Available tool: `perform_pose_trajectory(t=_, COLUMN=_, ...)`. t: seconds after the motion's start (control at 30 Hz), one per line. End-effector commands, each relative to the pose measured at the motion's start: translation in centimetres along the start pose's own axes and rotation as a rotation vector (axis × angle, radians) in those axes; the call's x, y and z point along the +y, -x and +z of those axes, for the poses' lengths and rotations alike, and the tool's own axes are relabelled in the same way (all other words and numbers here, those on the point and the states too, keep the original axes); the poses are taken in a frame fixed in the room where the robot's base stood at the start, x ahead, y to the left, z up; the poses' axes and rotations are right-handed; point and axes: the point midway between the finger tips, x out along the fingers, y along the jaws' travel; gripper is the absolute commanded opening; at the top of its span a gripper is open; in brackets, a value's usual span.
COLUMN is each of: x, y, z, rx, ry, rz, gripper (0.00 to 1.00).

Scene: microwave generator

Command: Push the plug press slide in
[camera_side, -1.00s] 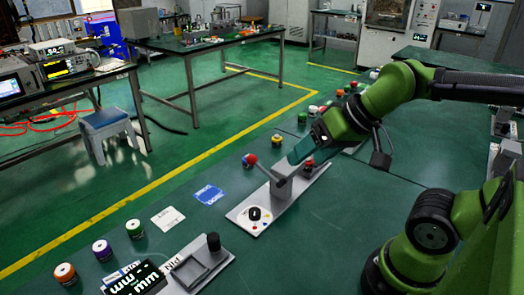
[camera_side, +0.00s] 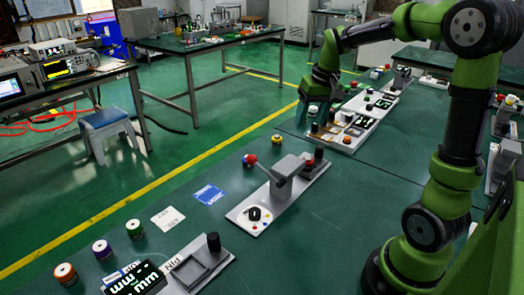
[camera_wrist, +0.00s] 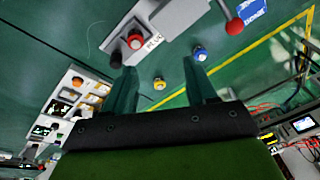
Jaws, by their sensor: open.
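The plug press stands on a light grey base plate (camera_side: 245,222) in the middle of the side view. I cannot tell which part is the slide. My gripper (camera_side: 317,118) is open and empty beyond the press, apart from it; its two fingers (camera_wrist: 160,64) point toward the press's far end.
A yellow knob (camera_side: 277,140) stands between the press and my gripper. Another panel with screens and knobs (camera_side: 348,143) lies beside and behind my gripper. A blue sheet (camera_side: 209,195) and white card (camera_side: 168,217) lie left of the press. Green table right of the press is clear.

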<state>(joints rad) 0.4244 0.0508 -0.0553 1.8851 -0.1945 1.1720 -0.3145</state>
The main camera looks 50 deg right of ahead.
Motion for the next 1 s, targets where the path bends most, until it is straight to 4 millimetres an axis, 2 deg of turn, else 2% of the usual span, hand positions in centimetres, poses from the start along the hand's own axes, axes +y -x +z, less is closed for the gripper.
perform_pose_trajectory(t=0.03, x=2.2, y=-1.1, z=-2.0, rx=-0.040, ry=0.001, rz=0.027, gripper=0.57)
perform_pose_trajectory(t=0.2, x=8.7, y=-3.6, z=-6.5, rx=-0.152, ry=0.081, rz=0.086, gripper=0.57)
perform_pose_trajectory(t=0.3, x=10.9, y=-3.9, z=-8.3, rx=-0.195, ry=0.158, rz=0.100, gripper=0.57)
perform_pose_trajectory(t=0.43, x=10.8, y=-2.2, z=-9.3, rx=-0.204, ry=0.273, rz=0.098, gripper=0.57)
perform_pose_trajectory(t=0.57, x=10.7, y=-2.6, z=-8.8, rx=-0.224, ry=0.314, rz=0.083, gripper=0.57)
perform_pose_trajectory(t=0.77, x=11.0, y=-5.4, z=-8.1, rx=-0.226, ry=0.316, rz=0.082, gripper=0.57)
perform_pose_trajectory(t=1.0, x=11.6, y=-10.6, z=-7.1, rx=-0.226, ry=0.316, rz=0.082, gripper=0.57)
